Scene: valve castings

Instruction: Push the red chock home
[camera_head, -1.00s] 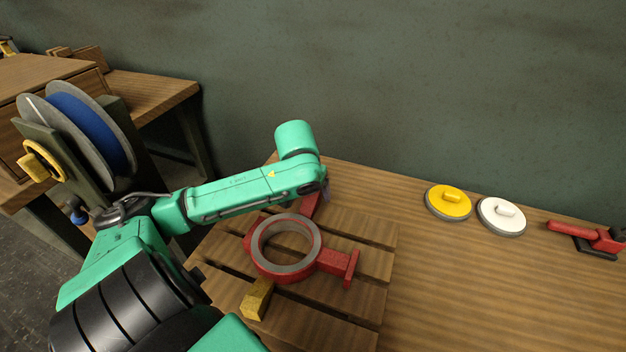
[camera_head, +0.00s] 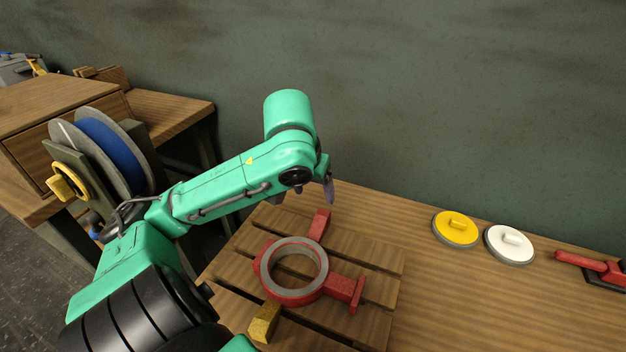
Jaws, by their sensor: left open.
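The red chock (camera_head: 319,224) is a narrow red block on the slatted wooden pallet (camera_head: 381,298). It lies at the far side of the red ring-shaped valve casting (camera_head: 267,272), its near end at or very close to the ring; I cannot tell whether they touch. A yellow chock (camera_head: 265,322) lies at the casting's near side, close to the ring. The casting's flanged stub points right. My left gripper (camera_head: 329,190) is open and empty, above and just beyond the red chock's far end, pointing down, apart from it. My right gripper is out of view.
A yellow disc (camera_head: 456,229) and a white disc (camera_head: 510,244) with handles lie on the bench to the right, near a red clamp (camera_head: 590,264). A reel with a blue drum (camera_head: 113,150) stands at left. The bench between pallet and discs is clear.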

